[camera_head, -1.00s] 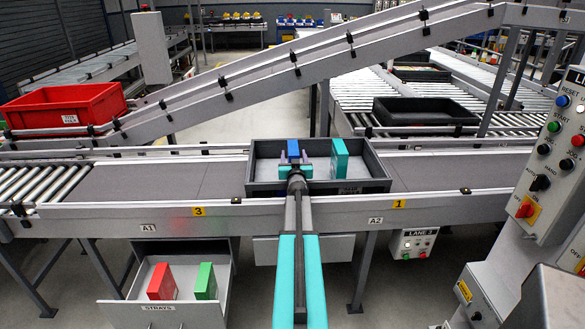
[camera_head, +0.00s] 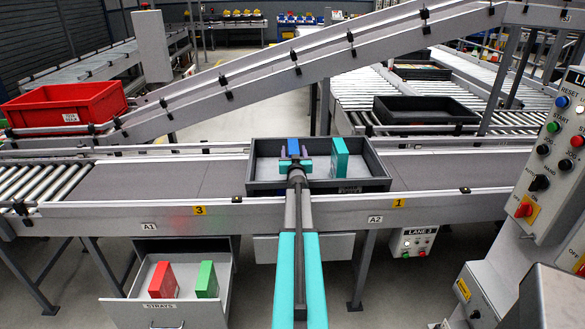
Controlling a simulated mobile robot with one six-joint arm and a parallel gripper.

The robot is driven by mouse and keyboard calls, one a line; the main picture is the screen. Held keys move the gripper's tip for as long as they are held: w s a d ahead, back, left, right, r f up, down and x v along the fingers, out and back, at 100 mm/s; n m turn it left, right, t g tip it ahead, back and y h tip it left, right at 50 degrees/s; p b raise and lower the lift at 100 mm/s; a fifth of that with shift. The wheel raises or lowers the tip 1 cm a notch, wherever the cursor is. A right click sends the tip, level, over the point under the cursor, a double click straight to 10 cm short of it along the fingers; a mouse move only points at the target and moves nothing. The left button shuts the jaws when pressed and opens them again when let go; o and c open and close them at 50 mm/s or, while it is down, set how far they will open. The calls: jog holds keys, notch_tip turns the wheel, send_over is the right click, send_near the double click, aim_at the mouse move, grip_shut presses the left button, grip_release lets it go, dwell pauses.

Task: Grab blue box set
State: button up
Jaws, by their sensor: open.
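A blue box (camera_head: 293,146) stands upright in a dark grey tray (camera_head: 352,185) on the conveyor. My gripper (camera_head: 294,157) is over the tray, its two fingers open, one to each side of the blue box. The gripper body covers the lower part of the box, so I cannot tell whether the fingers touch it. A teal-green box (camera_head: 340,157) stands in the same tray, to the right of my gripper and apart from it.
A drawer labelled STRAYS (camera_head: 190,312) below holds a red box (camera_head: 163,280) and a green box (camera_head: 206,280). A red bin (camera_head: 65,105) is at the left. A control panel (camera_head: 550,165) stands at the right. The belt beside the tray is clear.

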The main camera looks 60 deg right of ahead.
grip_shut()
jog(key=shift+r, duration=0.2)
notch_tip(320, 180, up, 10)
jog(key=p, duration=0.2)
jog(key=shift+f+p, duration=0.15)
jog(key=shift+p, duration=0.25)
dwell(0.8)
